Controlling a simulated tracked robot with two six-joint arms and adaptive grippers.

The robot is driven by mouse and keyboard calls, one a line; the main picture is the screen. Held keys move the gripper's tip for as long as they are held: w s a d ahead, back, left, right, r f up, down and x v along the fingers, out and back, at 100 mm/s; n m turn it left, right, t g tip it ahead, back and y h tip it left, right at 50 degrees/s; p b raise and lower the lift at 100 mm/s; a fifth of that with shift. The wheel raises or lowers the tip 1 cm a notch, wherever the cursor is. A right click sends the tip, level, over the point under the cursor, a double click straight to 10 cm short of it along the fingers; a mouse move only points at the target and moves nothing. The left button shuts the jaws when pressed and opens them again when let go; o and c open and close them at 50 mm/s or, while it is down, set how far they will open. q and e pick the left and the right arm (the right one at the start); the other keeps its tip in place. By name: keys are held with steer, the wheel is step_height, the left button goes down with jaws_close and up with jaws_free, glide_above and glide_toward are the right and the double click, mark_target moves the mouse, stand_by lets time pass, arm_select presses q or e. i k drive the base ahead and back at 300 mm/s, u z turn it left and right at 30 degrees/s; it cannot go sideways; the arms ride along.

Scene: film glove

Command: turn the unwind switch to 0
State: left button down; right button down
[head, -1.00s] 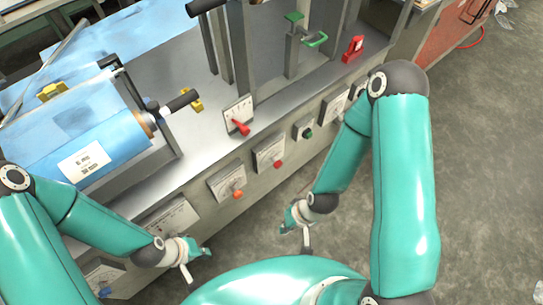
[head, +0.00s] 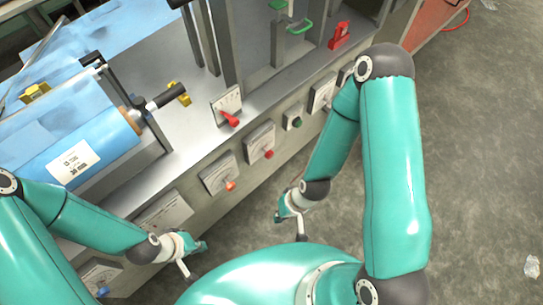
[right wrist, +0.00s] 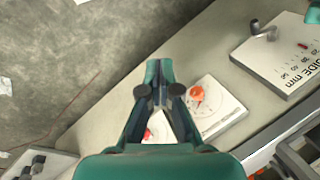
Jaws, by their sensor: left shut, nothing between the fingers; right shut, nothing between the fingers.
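Several switches sit on the grey machine; their lettering is too small to read in the head view, so I cannot tell which is the unwind switch. One white plate carries a red lever (head: 229,120) on the top deck. On the front face are an orange knob (head: 230,186), a red knob (head: 268,155) and a green button (head: 297,122). The orange knob (right wrist: 197,95) also shows in the right wrist view, beside my shut right gripper (right wrist: 154,66), apart from it. In the head view my right gripper (head: 281,206) and left gripper (head: 196,248) are shut and empty before the machine.
A blue film roll (head: 80,150) lies at the left of the machine. A plate marked with a mm scale (right wrist: 290,55) and a small crank (right wrist: 262,31) shows in the right wrist view. Green and red clamps (head: 339,36) stand on the deck.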

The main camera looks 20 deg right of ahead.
mark_target(269, 154)
steer(key=z, duration=1.65)
steer(key=i, duration=0.1)
steer(key=u, duration=3.15)
steer(key=k, duration=1.55)
steer(key=z, duration=0.8)
steer(key=i, duration=1.05)
